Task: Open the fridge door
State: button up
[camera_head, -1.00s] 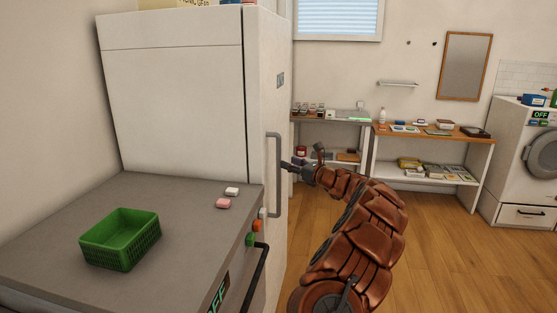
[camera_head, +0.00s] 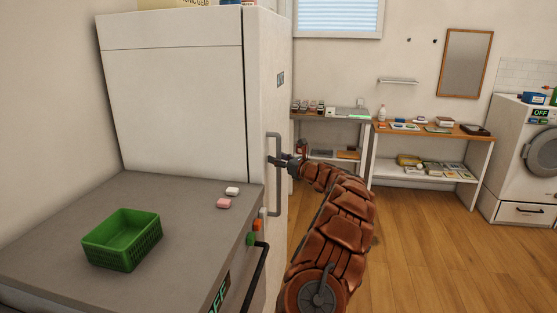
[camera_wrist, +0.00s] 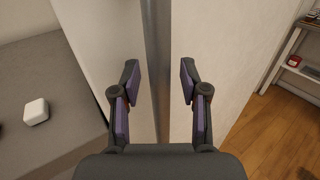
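The tall white fridge (camera_head: 180,105) stands at the left in the head view, and its door (camera_head: 268,95) is closed. A long grey vertical handle (camera_head: 276,210) runs down the door; it also shows in the wrist view (camera_wrist: 157,50). My gripper (camera_head: 274,160) is at about the middle of the handle. In the wrist view my gripper (camera_wrist: 158,82) is open, its two purple-padded fingers apart on either side of the handle. A gap shows between each finger and the handle.
A grey counter (camera_head: 60,210) stands in front of the fridge, with a green basket (camera_head: 122,238), a pink block (camera_head: 224,203) and a white block (camera_head: 232,191). Wooden floor (camera_head: 430,240) is clear at the right. Shelves (camera_head: 430,135) stand along the back wall.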

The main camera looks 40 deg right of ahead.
grip_shut()
dwell(0.3)
jog(key=shift+s+d, duration=0.1)
